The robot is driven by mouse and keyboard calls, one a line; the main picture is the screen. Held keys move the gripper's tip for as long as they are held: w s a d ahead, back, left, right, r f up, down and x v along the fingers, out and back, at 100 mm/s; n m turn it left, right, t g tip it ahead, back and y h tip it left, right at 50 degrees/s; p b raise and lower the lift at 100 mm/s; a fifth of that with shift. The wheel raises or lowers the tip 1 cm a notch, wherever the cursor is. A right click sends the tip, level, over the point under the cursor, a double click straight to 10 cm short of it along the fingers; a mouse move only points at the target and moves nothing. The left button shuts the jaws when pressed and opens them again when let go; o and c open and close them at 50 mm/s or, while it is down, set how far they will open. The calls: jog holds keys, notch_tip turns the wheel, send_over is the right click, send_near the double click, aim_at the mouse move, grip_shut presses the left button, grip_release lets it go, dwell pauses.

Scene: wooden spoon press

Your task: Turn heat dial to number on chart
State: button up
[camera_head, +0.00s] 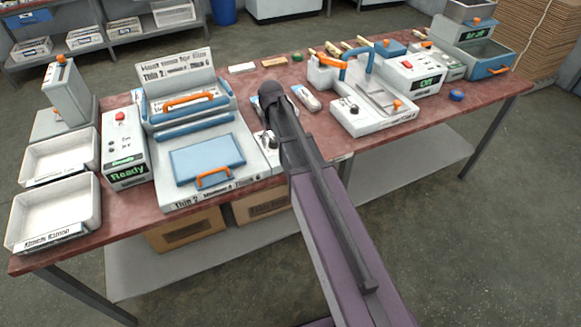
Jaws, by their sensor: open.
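The chart (178,70) stands upright behind a white and blue press; it reads "Thin 2" at left, and its top line is only partly legible. A similar strip with "Thin 2" and "Thick 6" runs along the front of the press (243,146). A small white panel with dark dial-like marks (268,143) sits at the right of the press, partly hidden by my arm; I cannot read a dial setting. My dark arm reaches over this panel from the lower right. My gripper's fingers are hidden and cannot be made out.
A white box with a red button reads "Ready" (126,172). White trays (52,235) stand at left. A white machine with a dark knob (354,108) and a box reading "Off" (410,72) stand at right.

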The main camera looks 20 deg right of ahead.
aim_at(273, 139)
jog(key=n, duration=0.8)
jog(key=shift+n, duration=0.4)
jog(key=shift+r+p, duration=0.3)
notch_tip(273, 139, up, 14)
jog(key=p, duration=1.4)
jog(key=s+f+m+b, duration=0.4)
jog(key=s+m, duration=0.1)
jog(key=s, duration=0.4)
jog(key=s+f+m+b, duration=0.4)
jog(key=s+m, duration=0.1)
jog(key=s, duration=0.5)
jog(key=shift+s+d+f, duration=0.2)
